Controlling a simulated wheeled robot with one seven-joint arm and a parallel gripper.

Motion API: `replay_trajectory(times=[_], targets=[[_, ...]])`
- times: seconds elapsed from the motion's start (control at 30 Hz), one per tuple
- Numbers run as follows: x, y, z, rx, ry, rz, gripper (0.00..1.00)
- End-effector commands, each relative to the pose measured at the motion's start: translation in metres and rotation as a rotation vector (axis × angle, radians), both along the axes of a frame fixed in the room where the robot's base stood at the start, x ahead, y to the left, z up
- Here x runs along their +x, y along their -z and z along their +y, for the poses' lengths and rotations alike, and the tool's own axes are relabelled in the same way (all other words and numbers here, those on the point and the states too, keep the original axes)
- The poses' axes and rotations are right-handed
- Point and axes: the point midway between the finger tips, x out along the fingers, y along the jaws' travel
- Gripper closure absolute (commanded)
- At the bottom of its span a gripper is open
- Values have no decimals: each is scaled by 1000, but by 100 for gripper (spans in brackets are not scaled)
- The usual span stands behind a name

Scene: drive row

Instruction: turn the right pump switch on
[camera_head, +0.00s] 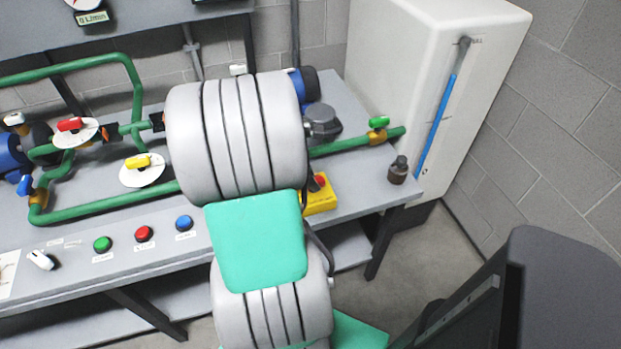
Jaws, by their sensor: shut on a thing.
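The front panel of the grey bench (70,285) carries a white-handled switch (40,259) at the left. To its right are a green button (103,244), a red button (144,234) and a blue button (184,223). The labels are too small to read, so I cannot tell which control belongs to the right pump. My large white and green arm covers the panel right of the blue button, and any switch there is hidden. My gripper is not visible; the arm links hide it.
A yellow box with a red button (320,198) sits right of my arm. Green pipes (90,212) carry red (70,125), yellow (138,161) and green (378,121) valve handles. A white tank (420,60) stands at the right. Floor (400,255) is clear at the bench's right end.

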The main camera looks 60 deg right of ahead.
Motion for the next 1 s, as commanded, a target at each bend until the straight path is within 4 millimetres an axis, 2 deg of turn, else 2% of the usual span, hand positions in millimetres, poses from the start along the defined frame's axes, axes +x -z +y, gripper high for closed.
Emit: replay_trajectory(times=[0.57, 1.0], targets=[[0, -3, 0, 3, 67, 3, 100], [1, -5, -2, 2, 409, 4, 100]])
